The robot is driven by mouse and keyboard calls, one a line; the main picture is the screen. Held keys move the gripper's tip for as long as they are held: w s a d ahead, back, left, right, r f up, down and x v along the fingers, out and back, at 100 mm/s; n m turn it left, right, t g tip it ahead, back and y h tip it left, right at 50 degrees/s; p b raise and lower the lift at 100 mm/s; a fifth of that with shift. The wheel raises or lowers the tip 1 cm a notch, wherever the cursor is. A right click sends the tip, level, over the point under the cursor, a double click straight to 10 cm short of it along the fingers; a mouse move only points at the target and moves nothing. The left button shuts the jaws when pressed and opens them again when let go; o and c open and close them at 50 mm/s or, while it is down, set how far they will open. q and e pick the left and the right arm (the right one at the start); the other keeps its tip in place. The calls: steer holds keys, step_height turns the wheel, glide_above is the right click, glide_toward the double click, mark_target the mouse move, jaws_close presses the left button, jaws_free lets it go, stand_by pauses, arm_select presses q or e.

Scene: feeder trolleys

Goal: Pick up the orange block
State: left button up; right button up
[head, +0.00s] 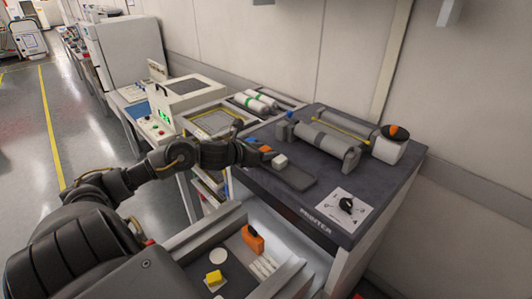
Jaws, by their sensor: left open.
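The orange block (252,238) stands in the open tray at the bottom middle, with a dark part on its upper left side. My left arm reaches in from the left, and my left gripper (267,153) is over the near left part of the dark printer top. The gripper is open and small in the picture. It is well above and behind the orange block in the picture, apart from it. A small white block (281,161) is close to its fingertips; I cannot tell whether they touch. My right gripper is out of view.
The tray (290,282) also holds a yellow block (214,278), a white disc (219,256) and white strips (263,266). The printer top (385,182) carries grey rollers (327,144) and a black knob (346,205) on a white card. A wall stands behind; open floor lies left.

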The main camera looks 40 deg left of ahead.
arm_select(q)
steer(key=shift+c, duration=0.2)
steer(key=c, duration=0.9)
steer(key=shift+c, duration=0.6)
steer(key=shift+r, duration=0.15)
